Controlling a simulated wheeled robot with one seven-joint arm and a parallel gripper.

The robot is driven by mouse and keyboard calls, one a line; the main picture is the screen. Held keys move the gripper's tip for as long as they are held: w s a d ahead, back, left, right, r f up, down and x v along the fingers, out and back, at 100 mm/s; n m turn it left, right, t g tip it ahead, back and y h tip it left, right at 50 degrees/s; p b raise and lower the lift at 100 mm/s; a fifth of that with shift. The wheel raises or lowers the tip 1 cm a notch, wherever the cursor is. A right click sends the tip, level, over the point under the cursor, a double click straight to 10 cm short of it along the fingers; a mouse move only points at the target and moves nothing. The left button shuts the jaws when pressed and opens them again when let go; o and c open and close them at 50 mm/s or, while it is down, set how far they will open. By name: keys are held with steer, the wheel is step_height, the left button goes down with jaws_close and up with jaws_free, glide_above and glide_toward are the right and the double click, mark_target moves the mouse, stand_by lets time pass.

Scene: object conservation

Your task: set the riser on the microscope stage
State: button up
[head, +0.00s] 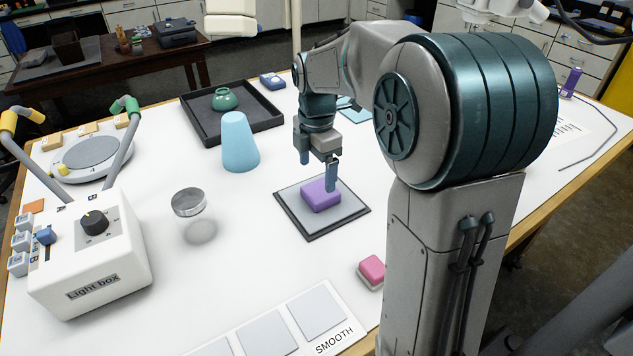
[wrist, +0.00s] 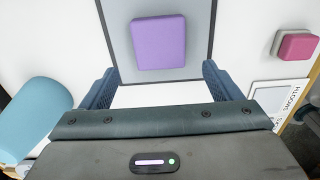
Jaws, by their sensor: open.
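A purple block (head: 317,198), possibly the riser, lies on a grey square pad with a dark rim (head: 350,217) near the middle of the table. My gripper (head: 318,168) is open and empty above the pad, with one finger partly overlapping the block in the head view. In the wrist view the purple block (wrist: 160,42) shows beyond the open fingertips (wrist: 157,85), roughly centred between them. I cannot tell whether either finger touches it. A round grey plate on a white base (head: 92,152), possibly the microscope stage, stands at the far left with nothing on it.
A light box (head: 92,260) with two bent lamp arms stands at left, near the round plate.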

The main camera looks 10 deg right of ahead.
mark_target(317, 191)
step_height(317, 191, up, 6)
steer(key=s+f+m+t, duration=0.1)
steer(key=s+f+m, duration=0.2)
steer(key=s+m, duration=0.7)
steer(key=s+f+m+t, duration=0.2)
steer(key=s+f+m, duration=0.2)
steer(key=s+m, duration=0.6)
steer(key=shift+s+d+m, duration=0.35)
steer(key=shift+d+m, duration=0.1)
steer(key=shift+m, duration=0.35)
